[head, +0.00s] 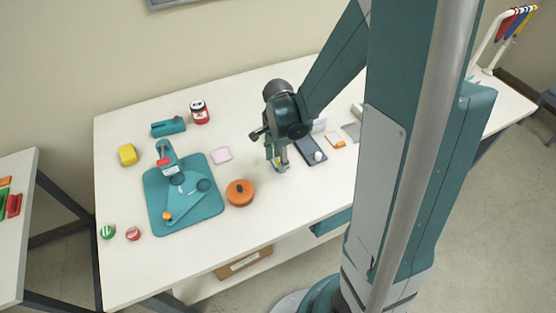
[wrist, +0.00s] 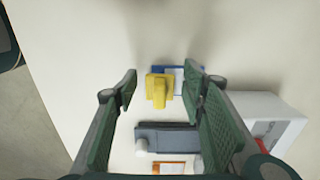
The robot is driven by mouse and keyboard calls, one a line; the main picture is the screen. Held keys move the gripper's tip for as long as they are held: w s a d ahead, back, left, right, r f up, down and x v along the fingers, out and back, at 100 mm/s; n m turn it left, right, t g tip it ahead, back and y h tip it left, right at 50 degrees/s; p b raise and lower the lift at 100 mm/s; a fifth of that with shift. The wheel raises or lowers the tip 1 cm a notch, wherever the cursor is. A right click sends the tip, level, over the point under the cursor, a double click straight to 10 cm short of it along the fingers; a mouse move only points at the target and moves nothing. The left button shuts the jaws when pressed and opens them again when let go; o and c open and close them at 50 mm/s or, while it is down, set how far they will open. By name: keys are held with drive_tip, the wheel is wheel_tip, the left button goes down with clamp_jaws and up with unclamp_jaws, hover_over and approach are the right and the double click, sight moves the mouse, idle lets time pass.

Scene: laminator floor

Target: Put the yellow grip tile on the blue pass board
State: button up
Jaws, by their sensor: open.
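The yellow grip tile (wrist: 158,90) has a raised grip and shows between my fingers in the wrist view. It lies over the left part of the blue pass board (wrist: 186,69), which carries a pale panel on its right part. I cannot tell whether the tile sits flat on the board or overhangs its edge. My gripper (wrist: 160,88) is open, with a finger on each side of the tile and a gap to each. In the head view my gripper (head: 277,164) is low over the table, hiding most of the tile and board.
A dark slab (head: 310,151) with a white knob lies right of my gripper, beside an orange-edged card (head: 335,140). The table's front edge is clear.

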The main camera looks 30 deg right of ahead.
sight(278, 159)
drive_tip(key=shift+r, duration=0.1)
wheel_tip(278, 159, up, 12)
drive_tip(key=p, duration=0.2)
idle(0.7)
drive_tip(key=shift+r, duration=0.1)
idle(0.5)
drive_tip(key=s+a+r+n+t, duration=0.3)
drive_tip(key=s+r+n, duration=0.3)
drive_tip(key=n, duration=0.3)
drive_tip(key=s+a+r+n+t, duration=0.3)
drive_tip(key=s+r+n+t, duration=0.1)
drive_tip(key=s+r+n, duration=0.3)
drive_tip(key=shift+a+r+n, duration=0.4)
drive_tip(key=shift+r+n, duration=0.55)
drive_tip(key=shift+n, duration=0.05)
drive_tip(key=shift+s, duration=0.1)
